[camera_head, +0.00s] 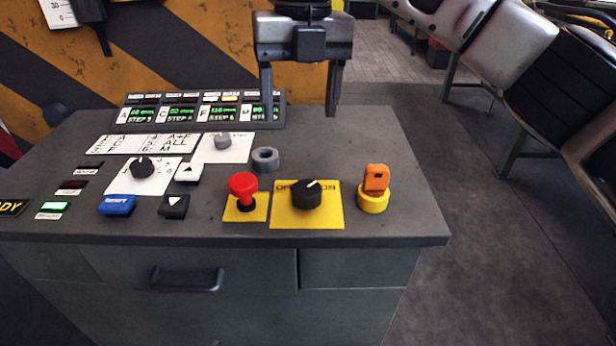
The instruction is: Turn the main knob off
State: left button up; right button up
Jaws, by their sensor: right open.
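A round black knob (307,195) sits on a yellow plate (308,219) near the front edge of the grey console (360,140). Its white pointer mark points to the upper right, towards the plate's lettering, which reads "ON" on that side. The knob partly hides the lettering. My right gripper (299,115) hangs above the back of the console with its two fingers spread wide and nothing between them. It is apart from the black knob, beyond it in the picture. My left gripper is not in view.
A red mushroom button (243,187) stands left of the knob, and an orange key-like handle on a yellow base (373,201) stands to its right. A grey ring (265,159) lies behind. A black selector (142,168), buttons and a display strip (190,110) fill the left side.

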send_near(307, 187)
jog(key=shift+h, duration=0.3)
jog(key=f, duration=0.9)
jog(key=shift+s+a+f, duration=0.15)
jog(key=shift+a, duration=0.1)
jog(key=c, duration=1)
